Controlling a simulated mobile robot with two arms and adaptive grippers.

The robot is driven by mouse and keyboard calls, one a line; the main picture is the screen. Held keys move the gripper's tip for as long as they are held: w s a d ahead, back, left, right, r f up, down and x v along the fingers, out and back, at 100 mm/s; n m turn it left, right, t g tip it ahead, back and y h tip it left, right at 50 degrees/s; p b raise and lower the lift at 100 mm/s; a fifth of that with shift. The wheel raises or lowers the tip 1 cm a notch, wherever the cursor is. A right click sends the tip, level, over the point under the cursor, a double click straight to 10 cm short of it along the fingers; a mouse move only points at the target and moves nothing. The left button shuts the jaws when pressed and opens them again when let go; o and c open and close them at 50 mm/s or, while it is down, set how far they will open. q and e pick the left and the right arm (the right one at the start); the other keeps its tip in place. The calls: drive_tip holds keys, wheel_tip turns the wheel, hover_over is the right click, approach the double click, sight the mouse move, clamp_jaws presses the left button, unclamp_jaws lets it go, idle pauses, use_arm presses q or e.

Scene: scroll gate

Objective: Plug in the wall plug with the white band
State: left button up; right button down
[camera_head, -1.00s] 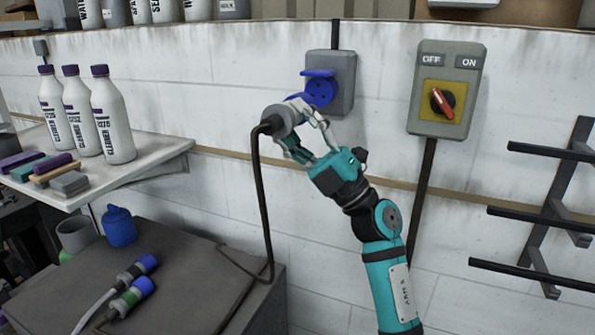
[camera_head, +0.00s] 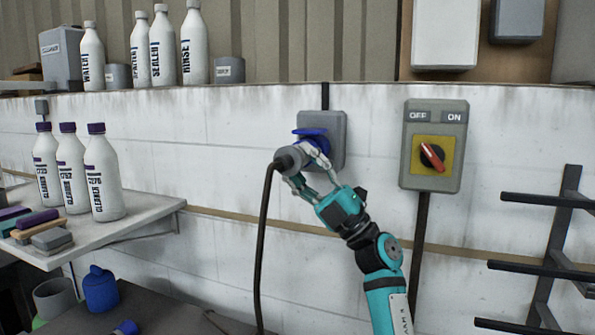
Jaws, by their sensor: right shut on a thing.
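My right gripper (camera_head: 306,178) is shut on a grey plug (camera_head: 291,159) with a black cable hanging from its back. The plug is held at the blue wall socket (camera_head: 309,133), whose grey box (camera_head: 335,140) is fixed to the wall. The blue lid is raised. The plug's front overlaps the socket in this view, so I cannot tell how far it is in. No white band can be made out clearly, as the fingers cover part of the plug. My left gripper is not in view.
A rotary switch (camera_head: 433,155) with a red knob is right of the socket. Black rack arms (camera_head: 545,264) stick out at the right. A shelf (camera_head: 150,212) with bottles (camera_head: 103,180) stands at the left. A blue-ended plug (camera_head: 126,327) lies on the dark bench below.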

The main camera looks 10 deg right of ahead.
drive_tip(key=shift+w+d+r+p, duration=0.1)
drive_tip(key=shift+w+d+p, duration=0.1)
drive_tip(key=shift+p, duration=0.15)
idle(1.6)
drive_tip(key=shift+w+d, duration=0.1)
drive_tip(key=shift+w, duration=0.15)
idle(2.5)
drive_tip(key=c, duration=0.7)
unclamp_jaws()
drive_tip(key=shift+o, duration=0.5)
drive_tip(key=o, duration=0.5)
drive_tip(key=shift+f, duration=0.25)
